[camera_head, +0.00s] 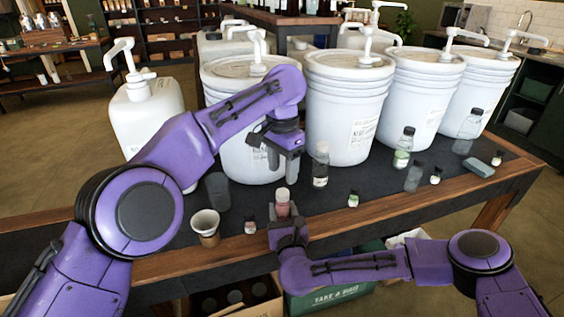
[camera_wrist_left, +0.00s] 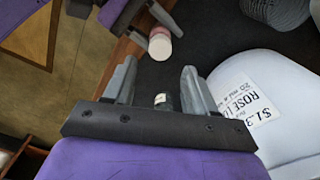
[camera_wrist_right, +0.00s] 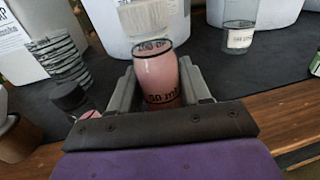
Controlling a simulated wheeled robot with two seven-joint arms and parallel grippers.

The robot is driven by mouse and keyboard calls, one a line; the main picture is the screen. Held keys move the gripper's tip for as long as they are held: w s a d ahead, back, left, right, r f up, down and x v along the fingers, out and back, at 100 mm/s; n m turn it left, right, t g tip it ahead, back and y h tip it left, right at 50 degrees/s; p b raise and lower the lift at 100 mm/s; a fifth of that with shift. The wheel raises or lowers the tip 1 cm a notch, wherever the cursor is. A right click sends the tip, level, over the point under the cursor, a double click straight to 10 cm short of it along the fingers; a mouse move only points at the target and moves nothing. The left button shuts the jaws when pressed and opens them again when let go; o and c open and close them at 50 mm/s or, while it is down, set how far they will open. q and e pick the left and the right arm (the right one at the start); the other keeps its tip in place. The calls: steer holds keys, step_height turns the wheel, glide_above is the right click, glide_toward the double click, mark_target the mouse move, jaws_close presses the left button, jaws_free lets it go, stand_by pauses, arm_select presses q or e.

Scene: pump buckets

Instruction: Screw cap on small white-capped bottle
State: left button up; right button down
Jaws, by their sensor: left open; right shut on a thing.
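A small pink bottle (camera_head: 283,209) stands upright near the table's front edge. My right gripper (camera_head: 286,222) is shut around it; the bottle's pink body also fills the gap between the fingers in the right wrist view (camera_wrist_right: 158,78). A whitish, ribbed cap (camera_wrist_right: 146,17) shows at its upper end there, and the left wrist view shows its pale top (camera_wrist_left: 160,49). I cannot tell whether the cap is fully seated. My left gripper (camera_head: 284,158) is open and empty, pointing down above and behind the bottle. A small dark item (camera_wrist_left: 163,101) shows between its fingers, apart from them.
Large white pump buckets (camera_head: 347,95) line the back. A paper cup (camera_head: 206,226) and small jar (camera_head: 250,226) stand left of the pink bottle. Several more bottles stand right. Dark mat (camera_head: 330,205) is clear between.

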mark_target(283, 192)
arm_select(q)
step_height(283, 192, down, 7)
steer(key=shift+r, duration=0.1)
stand_by(0.3)
jaws_close()
steer(key=shift+o, duration=0.7)
jaws_free()
steer(key=shift+r, duration=0.15)
